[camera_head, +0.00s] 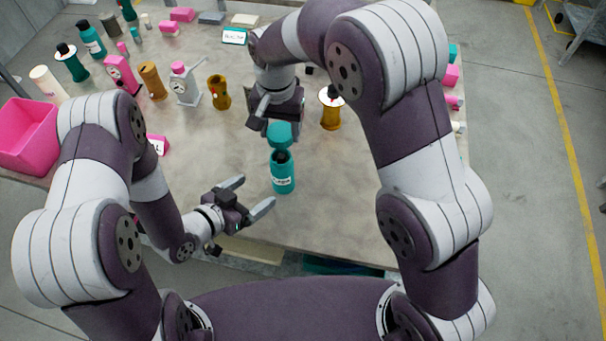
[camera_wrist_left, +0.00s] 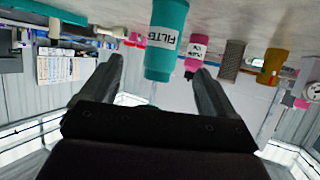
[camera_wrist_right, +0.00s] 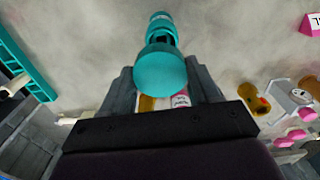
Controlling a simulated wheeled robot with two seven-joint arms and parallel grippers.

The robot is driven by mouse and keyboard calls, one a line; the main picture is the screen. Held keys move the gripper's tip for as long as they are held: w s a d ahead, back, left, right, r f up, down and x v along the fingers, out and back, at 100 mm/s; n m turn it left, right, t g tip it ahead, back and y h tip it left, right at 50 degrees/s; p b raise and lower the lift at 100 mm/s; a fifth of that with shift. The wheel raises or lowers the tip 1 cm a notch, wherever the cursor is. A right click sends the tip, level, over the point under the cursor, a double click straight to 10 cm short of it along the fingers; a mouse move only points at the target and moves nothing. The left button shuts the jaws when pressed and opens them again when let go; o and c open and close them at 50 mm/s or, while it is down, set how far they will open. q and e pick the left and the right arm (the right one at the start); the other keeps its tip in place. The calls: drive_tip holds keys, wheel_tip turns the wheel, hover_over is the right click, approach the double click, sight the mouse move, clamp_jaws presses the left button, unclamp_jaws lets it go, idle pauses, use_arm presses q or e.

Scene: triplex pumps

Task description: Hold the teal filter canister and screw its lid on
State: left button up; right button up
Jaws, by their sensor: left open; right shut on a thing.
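The teal filter canister (camera_head: 283,181) stands upright near the table's front edge, with its dark neck at the top. It also shows upside down in the left wrist view (camera_wrist_left: 166,22), ahead of and between the fingers. My left gripper (camera_head: 250,196) is open and empty, just left of the canister and apart from it. My right gripper (camera_head: 274,122) is shut on the teal lid (camera_head: 281,136), over the canister. The lid fills the middle of the right wrist view (camera_wrist_right: 160,76), with the canister (camera_wrist_right: 162,22) beyond it. Whether lid and neck touch, I cannot tell.
An amber part (camera_head: 331,112) with a white collar stands right of the lid. A pink bin (camera_head: 28,137) is at the far left. The table front right is clear.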

sight(275, 175)
drive_tip(key=shift+a, duration=0.35)
drive_tip(key=shift+d, duration=0.2)
use_arm(q)
drive_tip(key=x, duration=1.1)
drive_tip(key=shift+w+d+r, duration=0.15)
drive_tip(key=shift+w+r, duration=0.05)
drive_tip(key=shift+w, duration=0.4)
use_arm(e)
drive_tip(key=shift+a, duration=0.1)
use_arm(q)
drive_tip(key=c, duration=1.5)
use_arm(e)
drive_tip(key=shift+f, duration=2.55)
